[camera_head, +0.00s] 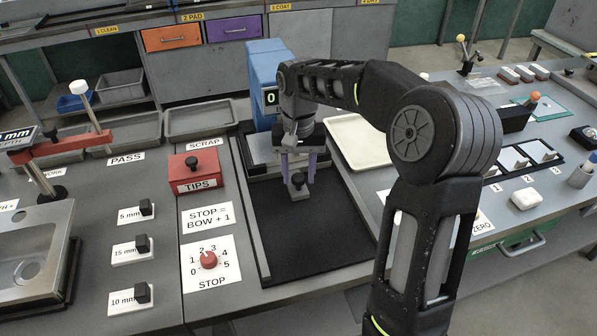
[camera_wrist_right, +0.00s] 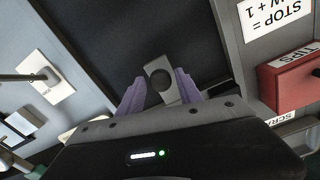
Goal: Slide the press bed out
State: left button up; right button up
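The blue press (camera_head: 266,72) stands at the back of the middle bench, with a small display reading 0. Its grey bed (camera_head: 258,153) sits at the rear of the black track (camera_head: 305,235), partly hidden by my right arm. A grey tab with a dark round knob (camera_head: 298,181) stands at the bed's front; the knob also shows in the right wrist view (camera_wrist_right: 160,77). My right gripper (camera_head: 299,172) is over the tab, its purple fingers apart on either side of it. In the wrist view a small gap seems to show beside the tab. My left gripper is out of view.
The track in front of the bed is bare between its side rails. Left of it are a red TIPS box (camera_head: 196,172) and a red STOP dial (camera_head: 208,260). A cream tray (camera_head: 357,140) lies to the right, partly behind my arm.

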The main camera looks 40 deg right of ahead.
grip_shut()
dwell(1.1)
